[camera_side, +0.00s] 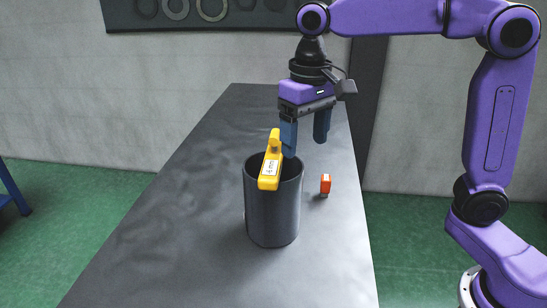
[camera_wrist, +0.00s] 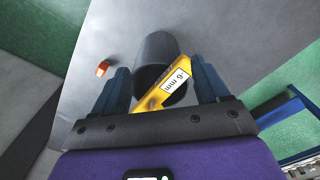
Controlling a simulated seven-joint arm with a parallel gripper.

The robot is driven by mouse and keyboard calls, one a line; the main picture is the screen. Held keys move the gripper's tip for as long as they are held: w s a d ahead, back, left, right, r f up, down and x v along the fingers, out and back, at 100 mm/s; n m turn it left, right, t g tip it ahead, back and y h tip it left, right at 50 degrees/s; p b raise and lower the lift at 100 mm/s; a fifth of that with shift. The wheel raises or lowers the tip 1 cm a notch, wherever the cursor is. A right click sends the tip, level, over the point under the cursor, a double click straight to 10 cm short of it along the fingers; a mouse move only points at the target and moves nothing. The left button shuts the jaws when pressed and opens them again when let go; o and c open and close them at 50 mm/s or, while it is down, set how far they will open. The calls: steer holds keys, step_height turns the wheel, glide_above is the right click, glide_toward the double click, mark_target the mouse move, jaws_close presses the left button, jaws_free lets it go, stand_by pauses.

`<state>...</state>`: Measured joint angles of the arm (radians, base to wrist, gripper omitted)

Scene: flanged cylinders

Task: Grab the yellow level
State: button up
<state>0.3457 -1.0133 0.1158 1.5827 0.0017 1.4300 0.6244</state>
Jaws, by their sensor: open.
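The yellow level (camera_side: 270,167) lies across the rim of a dark grey cylinder (camera_side: 272,212), and its near end carries a white label. In the wrist view my gripper (camera_wrist: 162,85) has one finger on each side of the cylinder and the level. Nothing is held. One finger partly overlaps the level's far end in the side view, and I cannot tell whether they touch.
The grey table (camera_side: 170,230) is otherwise clear. Rings hang on a dark board (camera_side: 180,12) on the back wall.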

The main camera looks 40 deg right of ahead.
steer(key=w+d+r+m, duration=0.1)
steer(key=w+r+m, duration=0.6)
steer(key=w, duration=0.5)
steer(key=m, duration=0.2)
glide_above(273, 154)
step_height(273, 154, down, 12)
steer(key=shift+w+f, duration=0.15)
steer(key=shift+f, duration=0.05)
steer(key=shift+s+d+f, duration=0.1)
steer(key=shift+f, duration=1.2)
steer(key=shift+s+f, duration=0.1)
steer(key=shift+f, duration=1.2)
jaws_close()
steer(key=shift+r, duration=0.1)
